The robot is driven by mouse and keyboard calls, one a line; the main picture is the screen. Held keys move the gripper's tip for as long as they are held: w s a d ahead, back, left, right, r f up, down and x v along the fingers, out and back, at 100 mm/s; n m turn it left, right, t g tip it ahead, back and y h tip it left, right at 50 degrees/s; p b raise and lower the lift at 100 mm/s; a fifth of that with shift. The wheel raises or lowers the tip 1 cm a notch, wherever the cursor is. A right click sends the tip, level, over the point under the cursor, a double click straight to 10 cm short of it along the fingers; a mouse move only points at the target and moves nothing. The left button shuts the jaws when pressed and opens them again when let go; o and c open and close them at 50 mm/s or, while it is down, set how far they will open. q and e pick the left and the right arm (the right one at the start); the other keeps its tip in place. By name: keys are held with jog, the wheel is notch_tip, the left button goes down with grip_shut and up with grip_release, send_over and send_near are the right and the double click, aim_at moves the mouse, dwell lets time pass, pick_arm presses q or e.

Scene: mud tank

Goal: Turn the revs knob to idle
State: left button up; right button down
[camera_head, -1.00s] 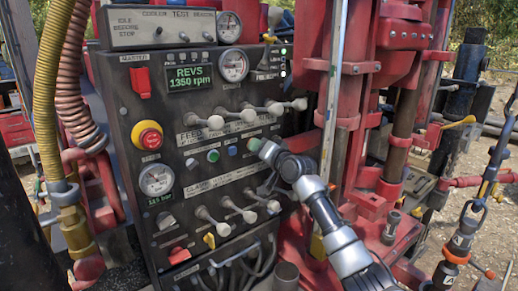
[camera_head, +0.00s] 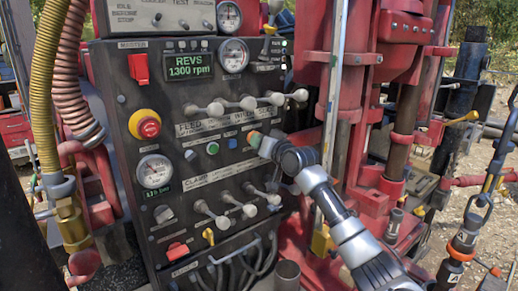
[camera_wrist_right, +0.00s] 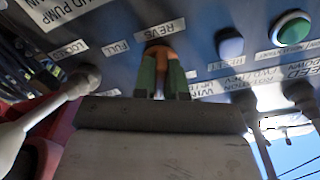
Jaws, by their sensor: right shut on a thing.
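The revs knob (camera_wrist_right: 158,51) is a small orange-brown knob on the dark control panel, under a REVS label (camera_wrist_right: 161,30) in the right wrist view. The green fingertips of my right gripper (camera_wrist_right: 161,76) are closed on its two sides. A FULL label (camera_wrist_right: 117,47) is beside it; I cannot read an idle mark. In the head view my right gripper (camera_head: 257,140) reaches the panel's right side, largely hiding the knob. The green display (camera_head: 188,66) reads REVS 1300 rpm. My left gripper is not in view.
A row of grey levers (camera_head: 248,103) is above the gripper and another row (camera_head: 237,206) below. A green button (camera_head: 212,148) and a red emergency stop (camera_head: 149,127) are to the left. A red rig mast (camera_head: 310,110) stands close on the right.

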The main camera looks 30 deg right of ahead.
jog(key=shift+f+n+b, duration=0.1)
jog(key=shift+n+b, duration=0.4)
jog(key=shift+n, duration=0.7)
jog(key=shift+n+b, duration=0.3)
jog(key=shift+n, duration=0.8)
jog(key=c, duration=1.2)
grip_release()
jog(key=shift+s, duration=0.1)
